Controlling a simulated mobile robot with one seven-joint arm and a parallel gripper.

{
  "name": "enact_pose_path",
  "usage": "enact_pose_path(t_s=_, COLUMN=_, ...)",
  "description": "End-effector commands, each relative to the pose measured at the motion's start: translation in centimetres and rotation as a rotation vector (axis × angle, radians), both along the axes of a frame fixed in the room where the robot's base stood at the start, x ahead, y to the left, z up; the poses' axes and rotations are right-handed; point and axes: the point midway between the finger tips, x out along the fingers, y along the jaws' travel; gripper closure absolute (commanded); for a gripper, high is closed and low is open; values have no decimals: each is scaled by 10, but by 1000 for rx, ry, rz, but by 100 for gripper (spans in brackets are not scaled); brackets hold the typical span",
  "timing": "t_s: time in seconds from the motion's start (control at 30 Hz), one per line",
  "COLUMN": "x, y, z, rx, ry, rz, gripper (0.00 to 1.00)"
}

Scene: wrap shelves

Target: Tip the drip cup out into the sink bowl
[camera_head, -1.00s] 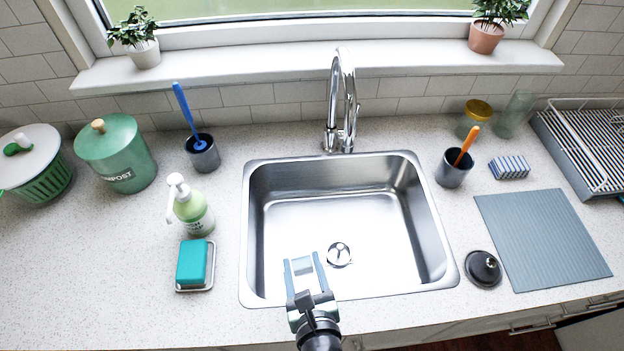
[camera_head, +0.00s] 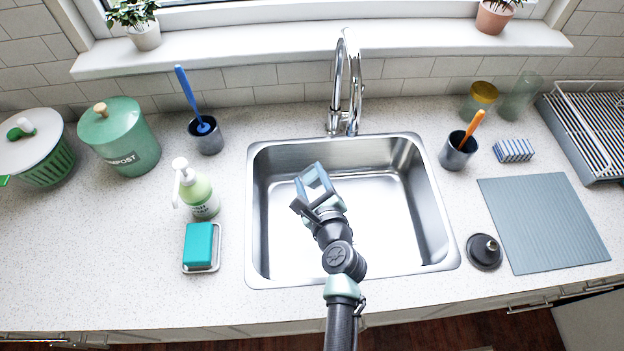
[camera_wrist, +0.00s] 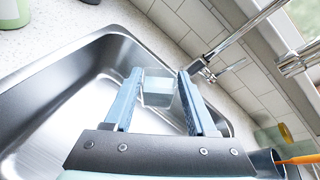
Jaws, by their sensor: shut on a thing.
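My gripper (camera_head: 313,180) is over the left-middle part of the sink bowl (camera_head: 385,215), with its fingers pointing up and left in the head view. It is shut on a small clear, pale cup (camera_wrist: 158,90), which I take as the drip cup. The cup sits between the two blue fingers near their tips in the wrist view. It is small and partly hidden by the fingers in the head view (camera_head: 314,177). I cannot tell how far it is tilted or what is in it. My arm hides the drain.
The faucet (camera_head: 353,95) stands behind the bowl. Left are a soap bottle (camera_head: 200,195), a teal sponge (camera_head: 199,243) and a cup with a blue brush (camera_head: 206,138). Right are a cup with an orange brush (camera_head: 458,155), a black plug (camera_head: 484,252) and a grey mat (camera_head: 545,220).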

Motion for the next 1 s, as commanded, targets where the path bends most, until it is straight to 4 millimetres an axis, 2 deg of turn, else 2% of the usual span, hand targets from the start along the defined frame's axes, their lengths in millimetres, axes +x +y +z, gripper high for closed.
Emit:
enact_pose_path(t_s=0.03, x=-1, y=2, z=-7, rx=-36, ry=-13, rz=2, gripper=96)
enact_pose_path(t_s=1.0, x=-6, y=14, z=-31, rx=-694, ry=-277, rz=1, gripper=96)
